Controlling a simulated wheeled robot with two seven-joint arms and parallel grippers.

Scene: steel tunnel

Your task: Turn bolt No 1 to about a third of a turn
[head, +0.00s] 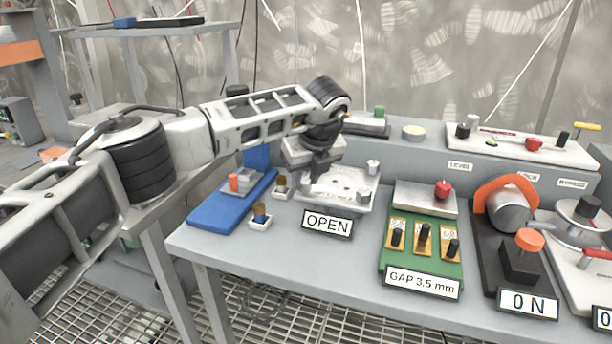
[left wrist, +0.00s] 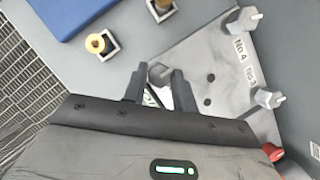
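A pale metal plate (head: 343,192) with bolts stands behind the OPEN sign (head: 327,223). In the left wrist view the plate (left wrist: 197,62) carries bolts at its corners. My left gripper (head: 322,168) points down over the plate's left part. No label reading No 1 is legible. My right gripper is out of view.
A blue tray (head: 222,205) and small holders with coloured pegs (head: 260,217) lie left of the plate. A green GAP 3.5 mm board (head: 423,260) and an orange-handled device (head: 508,203) stand to the right. The bench front is clear.

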